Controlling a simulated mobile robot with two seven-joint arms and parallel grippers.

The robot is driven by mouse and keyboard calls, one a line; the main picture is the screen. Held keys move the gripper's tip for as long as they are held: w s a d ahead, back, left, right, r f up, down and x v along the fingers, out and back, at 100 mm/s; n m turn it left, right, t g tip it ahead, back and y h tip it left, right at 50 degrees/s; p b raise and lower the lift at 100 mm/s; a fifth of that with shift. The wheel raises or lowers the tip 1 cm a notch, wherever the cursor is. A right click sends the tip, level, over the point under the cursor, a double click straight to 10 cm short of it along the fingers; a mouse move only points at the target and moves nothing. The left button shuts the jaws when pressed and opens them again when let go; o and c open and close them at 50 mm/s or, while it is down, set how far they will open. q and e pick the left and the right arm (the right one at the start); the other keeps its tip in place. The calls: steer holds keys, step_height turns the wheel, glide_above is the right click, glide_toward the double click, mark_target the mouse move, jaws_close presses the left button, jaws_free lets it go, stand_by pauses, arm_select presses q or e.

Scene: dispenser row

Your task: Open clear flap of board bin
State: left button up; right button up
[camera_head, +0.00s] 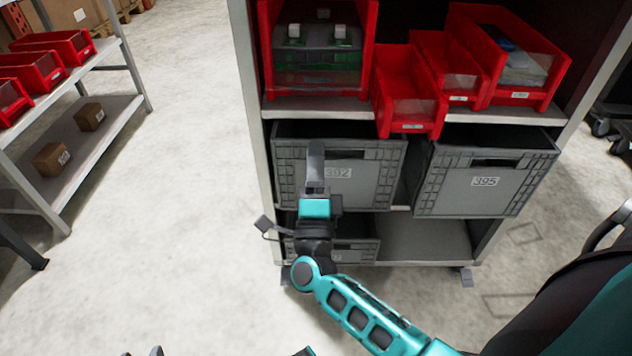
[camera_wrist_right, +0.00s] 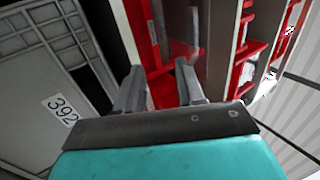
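The board bin is a large red bin (camera_head: 367,60) on the upper shelf at the left, with green boards inside. Its clear flap (camera_head: 315,78) covers the lower front and looks shut. My right gripper (camera_head: 316,150) points up in front of the grey crate marked 392, below the bin's front, apart from the flap. In the right wrist view its two fingers (camera_wrist_right: 160,88) are spread with nothing between them, and red bin walls show beyond. Small dark tips at the bottom edge of the head view may be my left gripper, too little to judge.
Smaller red bins (camera_head: 405,95) stand to the right on the same shelf. Grey crates marked 392 (camera_head: 370,185) and 395 (camera_head: 480,190) sit below. A side rack (camera_head: 95,130) with red bins and boxes is at the left. The floor (camera_head: 180,200) between is clear.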

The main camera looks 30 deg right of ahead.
arm_select(q)
steer(key=shift+f, duration=0.15)
arm_select(e)
steer(key=shift+s+a+f, duration=0.1)
steer(key=shift+s+f, duration=0.05)
steer(key=shift+f, duration=0.6)
steer(key=shift+s+a+f, duration=0.1)
steer(key=shift+s+f, duration=0.05)
steer(key=shift+f, duration=0.65)
steer(key=shift+s+a+f, duration=0.1)
steer(key=shift+s+f, duration=0.05)
steer(key=shift+f, duration=0.6)
